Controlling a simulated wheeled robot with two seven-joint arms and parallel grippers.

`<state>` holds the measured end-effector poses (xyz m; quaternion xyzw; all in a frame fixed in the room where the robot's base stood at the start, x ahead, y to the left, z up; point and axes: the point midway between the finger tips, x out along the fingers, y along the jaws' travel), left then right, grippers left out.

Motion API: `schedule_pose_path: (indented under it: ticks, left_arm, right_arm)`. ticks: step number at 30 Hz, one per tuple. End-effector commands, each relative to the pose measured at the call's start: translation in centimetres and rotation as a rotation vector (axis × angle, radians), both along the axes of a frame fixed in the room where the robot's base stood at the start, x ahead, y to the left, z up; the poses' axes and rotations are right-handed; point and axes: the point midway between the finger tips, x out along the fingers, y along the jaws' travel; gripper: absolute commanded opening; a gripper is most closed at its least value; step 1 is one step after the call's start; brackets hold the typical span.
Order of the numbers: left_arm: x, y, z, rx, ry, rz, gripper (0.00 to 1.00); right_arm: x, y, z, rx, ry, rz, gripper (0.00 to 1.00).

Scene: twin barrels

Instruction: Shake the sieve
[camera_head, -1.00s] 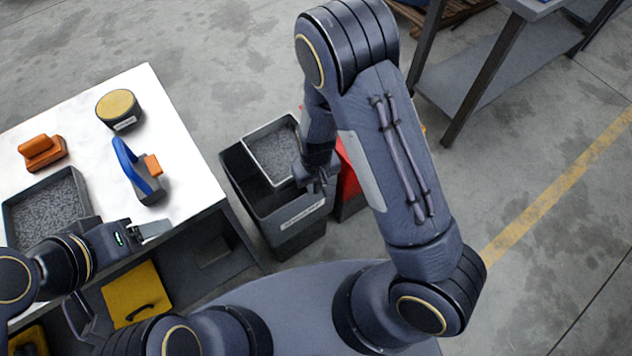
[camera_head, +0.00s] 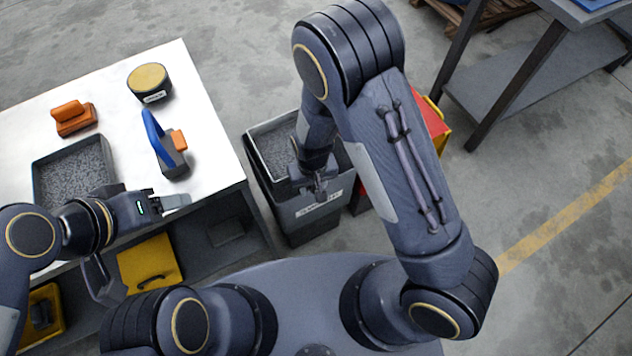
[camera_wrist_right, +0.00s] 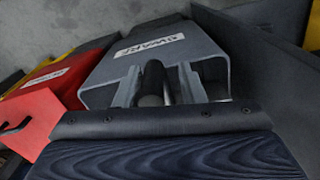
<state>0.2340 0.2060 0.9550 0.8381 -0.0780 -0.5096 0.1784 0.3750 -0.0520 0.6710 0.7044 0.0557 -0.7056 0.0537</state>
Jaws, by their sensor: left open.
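The sieve (camera_head: 272,150) is a pale-rimmed square tray with grey grains in it, at the top of a dark grey bin (camera_head: 310,222). My right gripper (camera_head: 318,188) is at the sieve's right side, over the bin. In the right wrist view its fingers (camera_wrist_right: 157,88) close around a dark round handle (camera_wrist_right: 153,80), and the labelled grey bin (camera_wrist_right: 150,55) lies beyond. My left gripper (camera_head: 176,202) is open and empty by the front edge of the white table, right of a dark tray (camera_head: 110,150) of grey grains.
The white table (camera_head: 205,130) also bears an orange block (camera_head: 72,118), a yellow-topped round tin (camera_head: 150,82) and a blue-handled tool (camera_head: 153,135). A red bin (camera_head: 432,125) stands right of the grey bin, partly behind my right arm. A workbench (camera_head: 540,80) stands at the upper right.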

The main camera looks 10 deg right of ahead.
Motion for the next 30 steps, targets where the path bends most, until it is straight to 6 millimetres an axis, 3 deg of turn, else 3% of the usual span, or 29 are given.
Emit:
schedule_pose_path:
  ticks: [11,22,30]
  left_arm:
    - [0.0,0.0,0.1,0.0,0.0,0.0,0.62]
    - [0.0,0.0,0.8,0.0,0.0,0.0,0.62]
    - [0.0,0.0,0.9,0.0,0.0,0.0,0.62]
  right_arm:
    - [0.1,-0.2,0.6,-0.002,-0.003,-0.001,0.41]
    - [0.1,0.0,6.5,0.001,-0.004,-0.001,0.41]
    - [0.1,-0.1,7.8,-0.002,0.0,-0.001,0.41]
